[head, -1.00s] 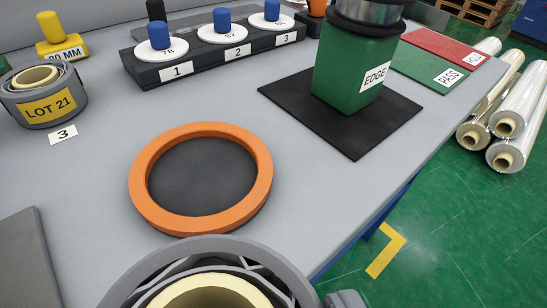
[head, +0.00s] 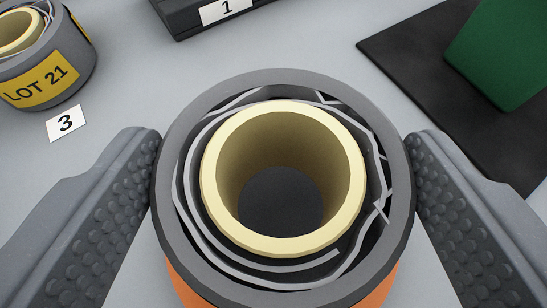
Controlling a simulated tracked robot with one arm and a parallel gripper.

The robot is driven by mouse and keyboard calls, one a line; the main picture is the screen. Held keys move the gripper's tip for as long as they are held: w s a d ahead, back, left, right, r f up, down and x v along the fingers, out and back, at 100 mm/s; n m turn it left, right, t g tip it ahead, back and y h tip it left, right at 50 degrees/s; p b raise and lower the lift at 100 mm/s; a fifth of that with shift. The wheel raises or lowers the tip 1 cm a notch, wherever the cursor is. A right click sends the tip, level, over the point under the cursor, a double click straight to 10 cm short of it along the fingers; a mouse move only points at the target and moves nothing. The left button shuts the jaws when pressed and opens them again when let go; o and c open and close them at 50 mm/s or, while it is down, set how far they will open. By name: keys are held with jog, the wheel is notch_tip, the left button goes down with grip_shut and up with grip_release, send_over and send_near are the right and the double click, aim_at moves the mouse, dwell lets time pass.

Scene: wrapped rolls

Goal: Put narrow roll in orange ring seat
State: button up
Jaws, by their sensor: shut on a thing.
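My gripper (head: 284,195) is shut on a grey wrapped roll (head: 181,120) with a cream core, one textured finger pressed on each side of it. The roll is upright, and I look down through its core onto a dark surface. I cannot tell whether the roll's underside touches the seat.
Another roll, labelled LOT 21 (head: 42,85), stands at the upper left by a card marked 3 (head: 66,123). A black block with label 1 (head: 180,18) is at the top. A green block (head: 510,50) on a black mat (head: 415,70) is at the upper right.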

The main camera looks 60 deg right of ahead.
jog(key=shift+f+b, duration=0.55)
jog(key=shift+f, duration=1.05)
jog(key=shift+f, duration=0.1)
jog(key=o, duration=1.3)
jog(key=shift+c, duration=0.2)
jog(key=p+v, duration=0.1)
jog(key=v, duration=1.1)
jog(key=shift+p, duration=0.35)
jog(key=shift+w+a, duration=0.1)
